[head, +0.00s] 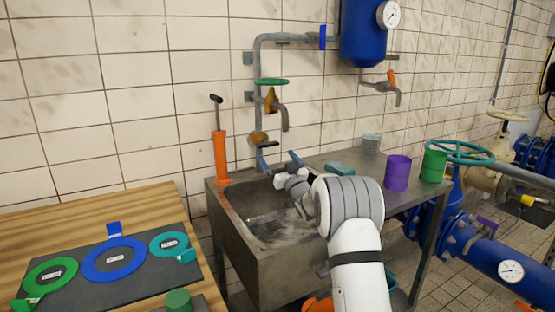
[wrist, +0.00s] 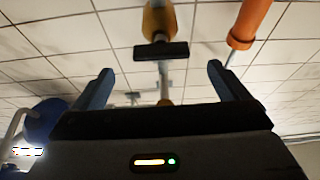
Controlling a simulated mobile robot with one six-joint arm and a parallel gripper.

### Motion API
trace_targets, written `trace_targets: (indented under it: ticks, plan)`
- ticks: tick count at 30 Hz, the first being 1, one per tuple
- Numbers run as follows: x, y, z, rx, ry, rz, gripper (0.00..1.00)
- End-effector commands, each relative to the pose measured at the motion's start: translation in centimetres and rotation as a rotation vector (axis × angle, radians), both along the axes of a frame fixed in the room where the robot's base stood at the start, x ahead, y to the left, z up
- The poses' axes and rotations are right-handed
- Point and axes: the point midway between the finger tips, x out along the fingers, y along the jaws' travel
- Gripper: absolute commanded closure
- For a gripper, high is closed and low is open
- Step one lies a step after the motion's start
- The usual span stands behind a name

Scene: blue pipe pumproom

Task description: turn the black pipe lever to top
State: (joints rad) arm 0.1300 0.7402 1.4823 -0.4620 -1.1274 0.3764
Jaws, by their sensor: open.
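The black pipe lever (head: 268,144) sits on a brass valve body (head: 258,138) low on the grey wall pipe, above the sink's back edge. In the wrist view the black lever (wrist: 160,51) shows as a short dark bar across the brass body (wrist: 159,20). My gripper (head: 278,160) is just below the lever in the head view, with its two blue fingers apart. In the wrist view my gripper (wrist: 160,68) is open and empty, with the lever centred between and beyond its fingertips. I cannot see any contact.
An orange hand pump (head: 220,155) stands left of the valve and shows at upper right in the wrist view (wrist: 250,20). A brass tap (head: 271,100) with a green handle is above. The metal sink (head: 255,265) lies below my arm. Purple (head: 397,173) and green (head: 433,166) cups stand right.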

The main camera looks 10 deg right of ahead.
Motion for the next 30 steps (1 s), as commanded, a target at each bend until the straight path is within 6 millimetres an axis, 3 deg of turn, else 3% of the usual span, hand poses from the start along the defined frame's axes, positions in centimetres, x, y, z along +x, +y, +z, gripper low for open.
trace_targets:
  ticks: [4, 8, 14, 17, 23, 30]
  plan:
    - [-0.1, 0.0, 0.4, -0.002, 0.008, -0.005, 0.05]
    - [-0.8, -0.1, 2.6, -0.016, 0.077, -0.051, 0.05]
    - [-5.3, -0.8, 7.3, -0.063, 0.345, -0.194, 0.05]
    - [-9.0, -1.1, 8.5, -0.087, 0.505, -0.256, 0.05]
    - [-19.0, -1.3, 9.7, -0.133, 0.834, -0.338, 0.05]
    - [-34.5, -0.4, 9.5, -0.192, 1.245, -0.352, 0.05]
